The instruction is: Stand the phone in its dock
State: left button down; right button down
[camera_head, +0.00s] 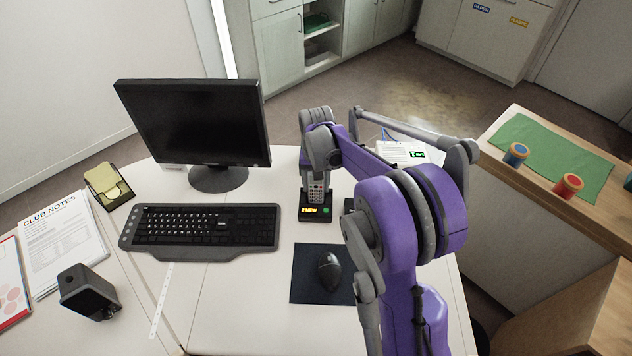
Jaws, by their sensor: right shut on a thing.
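The phone (316,190) is a grey handset with a keypad. It stands upright at the dock (315,214), a small black base with a lit yellow label and a green light, on the white desk. My right gripper (317,165) is shut on the upper part of the phone from above and hides its top. The phone's lower end meets the dock; I cannot tell whether it is fully seated. My left gripper is not in view.
A keyboard (204,226) and a monitor (195,125) stand left of the dock. A mouse (329,271) lies on a dark mat (305,284) in front. Papers (405,152) lie behind my right arm. Free desk shows at the front.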

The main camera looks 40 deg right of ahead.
jog(key=shift+f, duration=0.25)
jog(key=shift+c, duration=0.4)
grip_release()
notch_tip(320, 180, up, 11)
jog(key=shift+p, duration=0.45)
jog(key=shift+f, duration=0.1)
dwell(0.4)
